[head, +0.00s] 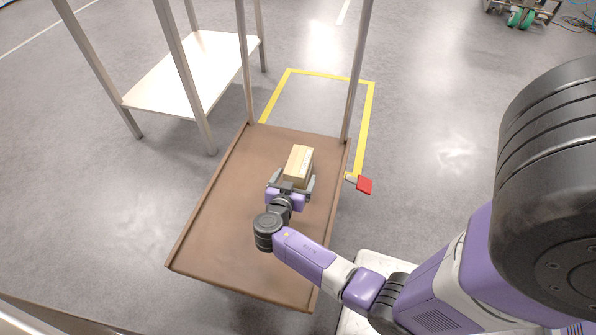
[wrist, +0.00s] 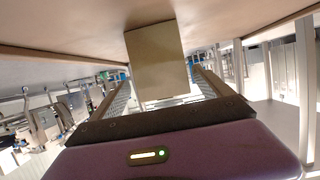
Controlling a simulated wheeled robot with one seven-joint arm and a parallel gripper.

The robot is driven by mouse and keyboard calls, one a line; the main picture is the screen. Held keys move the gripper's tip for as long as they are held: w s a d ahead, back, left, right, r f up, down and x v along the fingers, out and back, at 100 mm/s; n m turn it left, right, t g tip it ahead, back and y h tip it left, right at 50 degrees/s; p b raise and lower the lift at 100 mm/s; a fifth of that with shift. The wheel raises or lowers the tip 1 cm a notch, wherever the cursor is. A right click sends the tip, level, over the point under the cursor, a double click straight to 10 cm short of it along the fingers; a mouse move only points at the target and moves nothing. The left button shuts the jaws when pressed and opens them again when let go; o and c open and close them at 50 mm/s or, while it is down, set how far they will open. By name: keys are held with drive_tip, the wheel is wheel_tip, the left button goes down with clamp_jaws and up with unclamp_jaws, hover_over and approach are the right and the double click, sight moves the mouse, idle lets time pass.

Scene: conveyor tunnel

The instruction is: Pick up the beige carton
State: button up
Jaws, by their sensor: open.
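The beige carton (head: 299,164) is a small box sitting on the brown tray-like surface (head: 222,218) in the head view. It also shows in the wrist view (wrist: 157,62), straight ahead between my fingers. My gripper (head: 292,181) is open at the carton's near end, low over the surface. In the wrist view my open gripper (wrist: 160,88) has one finger on each side of the carton. I cannot tell whether either finger touches it. The carton's near lower part is hidden by my gripper in the head view.
Upright posts (head: 356,75) rise at the far corners of the brown surface. A red piece (head: 364,185) sticks out at its right edge. A pale shelf table (head: 196,72) stands at the back left. Yellow tape (head: 369,110) marks floor behind. The brown surface left of my gripper is clear.

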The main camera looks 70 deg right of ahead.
drive_tip(key=b+x, duration=0.2)
drive_tip(key=x, duration=0.4)
drive_tip(key=shift+w+d+f, duration=0.1)
drive_tip(key=shift+w+d, duration=0.1)
clamp_jaws()
